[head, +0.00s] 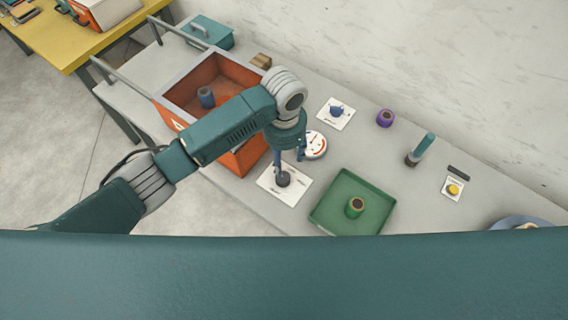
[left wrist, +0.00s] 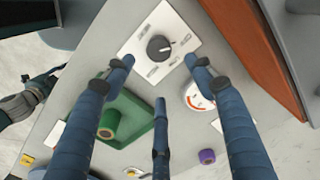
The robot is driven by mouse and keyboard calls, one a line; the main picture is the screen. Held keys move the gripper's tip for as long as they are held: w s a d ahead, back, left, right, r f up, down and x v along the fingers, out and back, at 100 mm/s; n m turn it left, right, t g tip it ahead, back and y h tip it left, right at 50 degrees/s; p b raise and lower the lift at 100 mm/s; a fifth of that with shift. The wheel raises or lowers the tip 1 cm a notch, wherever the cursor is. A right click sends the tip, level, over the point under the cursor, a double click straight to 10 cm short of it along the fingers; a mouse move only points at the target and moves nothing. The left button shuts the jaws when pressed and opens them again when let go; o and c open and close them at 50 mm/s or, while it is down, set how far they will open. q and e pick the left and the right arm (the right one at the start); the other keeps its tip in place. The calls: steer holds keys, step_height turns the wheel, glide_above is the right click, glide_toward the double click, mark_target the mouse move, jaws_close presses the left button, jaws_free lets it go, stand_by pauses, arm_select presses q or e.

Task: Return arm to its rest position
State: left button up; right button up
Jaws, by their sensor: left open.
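My left gripper (head: 288,167) is over the white plate (head: 298,195) with the dark round knob (head: 283,180) in the head view. In the left wrist view the gripper (left wrist: 160,72) has its blue fingers spread, with nothing between them. The knob (left wrist: 159,47) shows just beyond the fingertips on its labelled plate (left wrist: 177,22). A small gap shows between fingers and knob in the wrist view; the head view does not settle the height. A grey and dark teal arm end (left wrist: 22,103), seemingly my right one, shows at the left edge of the wrist view.
An orange bin (head: 243,160) with a blue spool (head: 206,97) stands left of the gripper, under my left arm. A round gauge (head: 315,145) is close behind. A green tray (head: 330,212) holds a green spool (head: 355,206). A purple spool (head: 385,118) stands farther back.

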arm_select(q)
steer(key=shift+r, duration=0.4)
steer(key=s+d+f+n+h, duration=0.1)
steer(key=s+f+n+h, duration=0.15)
steer(key=s, duration=0.65)
steer(key=s+a+r+n+t+y, duration=0.1)
steer(key=s+a+n, duration=0.1)
steer(key=s+a, duration=0.35)
steer(key=s+a+r+n+t+y, duration=0.1)
steer(key=s+a+n, duration=0.1)
steer(key=a, duration=0.7)
steer(key=s+a+r+n+t, duration=0.15)
steer(key=s+a, duration=0.25)
steer(key=a, duration=0.4)
step_height(320, 180, down, 30)
steer(key=s+g+b, duration=0.1)
steer(key=b, duration=0.3)
steer(key=s+a+f+g+b, duration=0.1)
steer(key=s+a+f+b, duration=0.1)
steer(key=s+f, duration=1.5)
step_height(320, 180, down, 3)
steer(key=shift+s+r+b, duration=0.1)
steer(key=shift+s+b, duration=0.1)
steer(key=shift+b, duration=0.2)
